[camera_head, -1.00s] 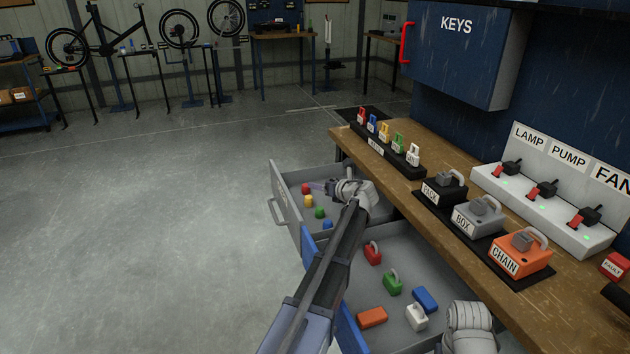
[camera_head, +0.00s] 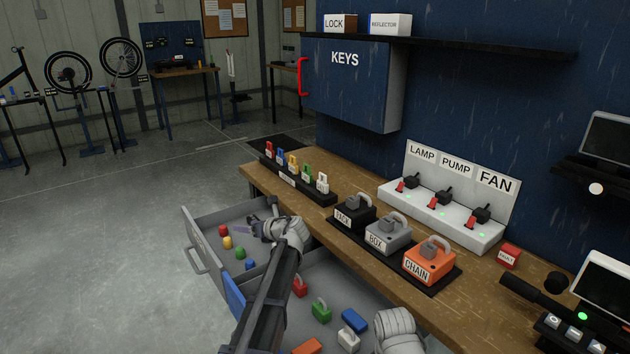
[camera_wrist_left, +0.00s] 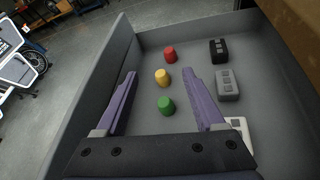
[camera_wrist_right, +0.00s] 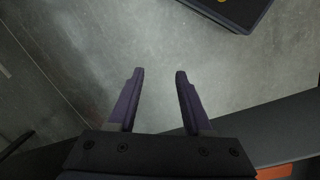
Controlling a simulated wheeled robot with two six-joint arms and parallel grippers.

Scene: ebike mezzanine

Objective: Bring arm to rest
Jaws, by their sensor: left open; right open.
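My left gripper (camera_head: 250,228) is open over the far open drawer (camera_head: 200,268). In the left wrist view its fingers (camera_wrist_left: 160,76) are apart with nothing held. A red peg (camera_wrist_left: 170,55), a yellow peg (camera_wrist_left: 162,77) and a green peg (camera_wrist_left: 165,105) stand on the drawer floor below and between them. A black piece (camera_wrist_left: 218,51) and a grey piece (camera_wrist_left: 228,84) lie to the right. My right gripper (camera_wrist_right: 160,75) is open and empty above the concrete floor; its fingers are outside the head view.
A nearer open drawer holds a green padlock (camera_head: 321,311), a blue block (camera_head: 354,320) and others. The wooden bench (camera_head: 360,240) carries the black, grey and orange (camera_head: 430,262) lock boxes, a row of small padlocks and a switch panel (camera_head: 440,218). Open floor lies left.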

